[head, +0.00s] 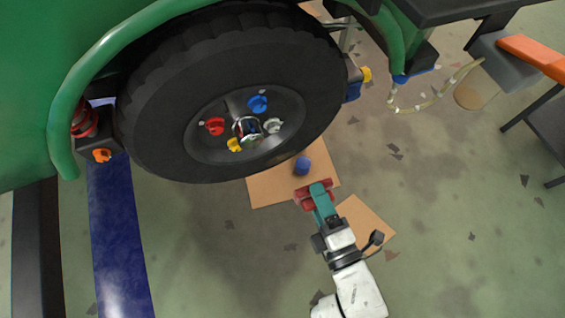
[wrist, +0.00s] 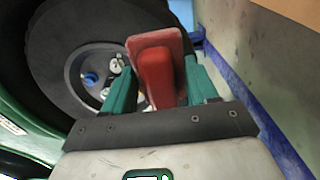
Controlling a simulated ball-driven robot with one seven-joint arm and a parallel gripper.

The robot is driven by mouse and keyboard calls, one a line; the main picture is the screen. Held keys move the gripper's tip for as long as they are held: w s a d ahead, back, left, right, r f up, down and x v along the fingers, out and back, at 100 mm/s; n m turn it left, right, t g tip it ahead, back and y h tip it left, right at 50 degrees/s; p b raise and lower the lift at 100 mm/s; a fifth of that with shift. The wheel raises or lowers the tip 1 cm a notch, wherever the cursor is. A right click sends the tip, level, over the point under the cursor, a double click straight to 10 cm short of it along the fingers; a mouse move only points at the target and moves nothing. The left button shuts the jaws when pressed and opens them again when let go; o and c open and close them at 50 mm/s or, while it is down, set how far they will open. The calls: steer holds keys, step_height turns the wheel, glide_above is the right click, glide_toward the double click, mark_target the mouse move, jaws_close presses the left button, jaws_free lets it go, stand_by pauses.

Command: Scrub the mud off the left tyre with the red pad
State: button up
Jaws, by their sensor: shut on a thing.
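The large black tyre (head: 160,120) sits under a green wheel arch. It also shows in the wrist view (wrist: 60,35). I cannot clearly make out mud on the part of its tread that shows. My gripper (head: 322,198) is right of and below the tyre in the head view. Its teal fingers are shut on the red pad (head: 303,197), which is seen between them in the wrist view (wrist: 157,75). The pad shows apart from the tyre in the head view; its depth distance to the tyre is hard to judge.
Coloured knobs, such as a blue one (head: 257,103), sit in the hub. A blue knob-like thing (head: 302,166) stands on a cardboard sheet (head: 268,188). A blue strip (head: 118,235) runs along the left floor. A hose (head: 425,105) hangs at upper right. The lower middle floor is open.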

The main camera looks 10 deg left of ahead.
mark_target(280, 158)
stand_by(0.3)
steer(key=shift+b+x, duration=0.5)
steer(key=shift+x, duration=3.05)
steer(key=shift+x, duration=1)
steer(key=shift+s+a+f+b, duration=0.3)
steer(key=shift+a+f+b, duration=0.1)
steer(key=shift+b, duration=0.85)
steer(key=s+a+b, duration=0.1)
steer(key=b, duration=0.1)
steer(key=shift+a+f+b, duration=0.2)
steer(key=shift+a+b, duration=0.05)
steer(key=shift+b, duration=0.05)
steer(key=shift+s+a+b, duration=0.25)
steer(key=shift+a+b, duration=0.05)
